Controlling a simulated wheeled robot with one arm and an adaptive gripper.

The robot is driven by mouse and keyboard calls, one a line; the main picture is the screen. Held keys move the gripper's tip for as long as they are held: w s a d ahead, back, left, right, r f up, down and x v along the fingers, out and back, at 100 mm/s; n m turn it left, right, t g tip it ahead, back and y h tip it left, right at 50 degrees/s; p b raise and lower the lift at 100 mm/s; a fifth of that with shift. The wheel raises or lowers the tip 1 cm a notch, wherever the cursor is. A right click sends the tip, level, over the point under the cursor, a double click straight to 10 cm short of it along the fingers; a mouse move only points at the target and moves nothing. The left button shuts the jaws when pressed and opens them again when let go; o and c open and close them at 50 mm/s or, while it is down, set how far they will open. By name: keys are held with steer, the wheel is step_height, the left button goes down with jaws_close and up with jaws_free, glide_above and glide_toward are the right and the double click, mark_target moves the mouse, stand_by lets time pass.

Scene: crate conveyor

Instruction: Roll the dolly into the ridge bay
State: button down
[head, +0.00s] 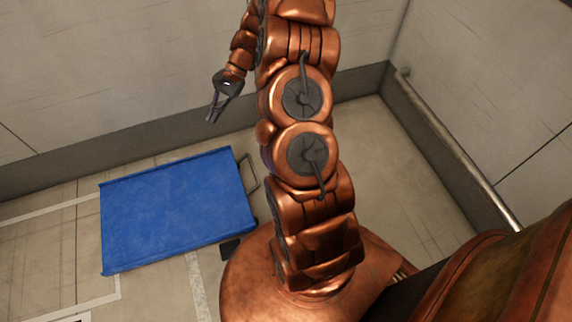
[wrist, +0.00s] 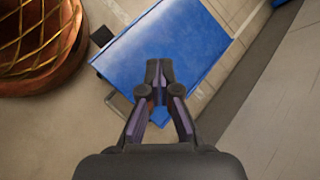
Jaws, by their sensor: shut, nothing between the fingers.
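The dolly (head: 175,212) is a flat blue platform on the floor at the left of the head view, with a grey bar handle (head: 249,173) at its right end. It also shows in the wrist view (wrist: 175,45), beyond my fingers. My gripper (head: 213,115) hangs above and behind the dolly's handle end in the head view. In the wrist view my gripper (wrist: 158,65) has its fingertips together, with nothing between them, and it overlaps the dolly's near end in the picture. The handle (wrist: 118,104) is partly hidden behind the fingers there. I cannot make out a ridge bay by name.
White floor lines (head: 60,211) run beside and under the dolly at the left. A wall with a dark lower band (head: 130,150) stands behind it. A metal rail (head: 455,150) runs along the right wall. Bare floor (head: 375,150) lies in the back corner.

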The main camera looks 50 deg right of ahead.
steer(key=d+f+m+t+b, duration=0.1)
steer(key=d+f+m+b, duration=0.15)
steer(key=d+f, duration=0.45)
steer(key=d+f+m+t+b, duration=0.1)
steer(key=d+f+m+b, duration=0.2)
steer(key=f, duration=0.9)
steer(key=m+t+b, duration=0.3)
steer(key=m+b, duration=0.2)
steer(key=b, duration=0.3)
glide_toward(252, 168)
steer(key=s+d+f, duration=0.3)
steer(key=d+f, duration=0.3)
steer(key=f, duration=0.1)
steer(key=w+a+b, duration=0.2)
steer(key=w+a, duration=0.2)
steer(key=a, duration=0.5)
steer(key=shift+w, duration=0.25)
steer(key=shift+w+a+r, duration=0.1)
steer(key=shift+a+r, duration=0.05)
steer(key=shift+a, duration=0.05)
steer(key=shift+w+a, duration=0.35)
steer(key=shift+a, duration=0.35)
steer(key=shift+w+a, duration=0.35)
steer(key=shift+a, duration=0.4)
steer(key=shift+w+a, duration=0.35)
steer(key=shift+a, duration=0.35)
steer(key=shift+b, duration=0.3)
